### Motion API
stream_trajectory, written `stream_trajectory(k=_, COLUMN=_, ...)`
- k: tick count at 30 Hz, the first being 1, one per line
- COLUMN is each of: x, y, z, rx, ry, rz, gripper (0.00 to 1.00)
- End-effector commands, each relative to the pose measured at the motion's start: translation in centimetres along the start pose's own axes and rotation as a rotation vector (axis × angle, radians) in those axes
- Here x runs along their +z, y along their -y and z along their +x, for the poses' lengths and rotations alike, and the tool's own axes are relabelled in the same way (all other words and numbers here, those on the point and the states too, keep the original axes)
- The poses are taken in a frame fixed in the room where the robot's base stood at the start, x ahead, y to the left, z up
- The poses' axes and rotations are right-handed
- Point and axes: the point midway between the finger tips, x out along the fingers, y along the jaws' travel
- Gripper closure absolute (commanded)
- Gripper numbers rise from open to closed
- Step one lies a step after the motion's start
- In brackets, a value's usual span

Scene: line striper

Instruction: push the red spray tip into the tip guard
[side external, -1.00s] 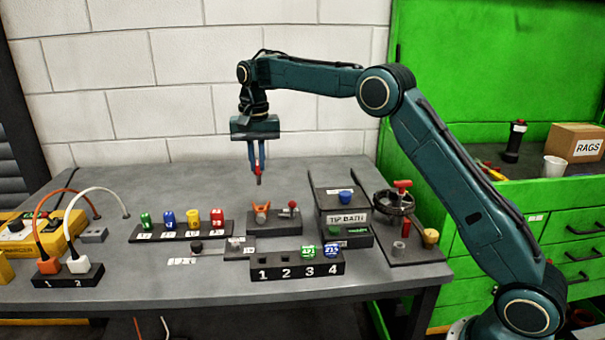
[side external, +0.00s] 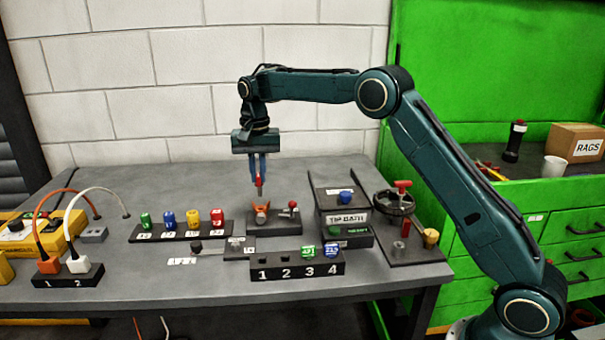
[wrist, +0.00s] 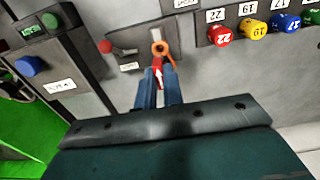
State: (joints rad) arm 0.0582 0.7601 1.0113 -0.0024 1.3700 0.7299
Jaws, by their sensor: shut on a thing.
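My gripper (side external: 259,178) is shut on the red spray tip (side external: 258,185), which hangs upright, pointing down, between the blue fingers. The tip also shows in the wrist view (wrist: 158,74). The orange tip guard (side external: 264,208) stands on a dark block at the middle of the bench. It looks like a ring in the wrist view (wrist: 160,48).
A red-knobbed lever (side external: 293,205) stands right of the guard on the same block. A numbered rack (side external: 297,266) is in front. The tip bath box (side external: 347,217) and a handwheel (side external: 393,203) stand to the right.

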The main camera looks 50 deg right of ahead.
Motion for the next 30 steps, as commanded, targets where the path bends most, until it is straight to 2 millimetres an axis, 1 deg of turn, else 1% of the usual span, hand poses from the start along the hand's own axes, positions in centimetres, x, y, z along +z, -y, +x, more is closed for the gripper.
stream_trajectory(k=3, x=0.0, y=0.0, z=0.9, rx=0.001, ry=0.002, rz=0.000, gripper=1.00)
stream_trajectory(k=12, x=0.0, y=0.0, z=2.2, rx=0.001, ry=0.001, rz=0.000, gripper=1.00)
stream_trajectory(k=30, x=0.0, y=0.0, z=2.5, rx=0.000, ry=0.001, rz=0.000, gripper=1.00)
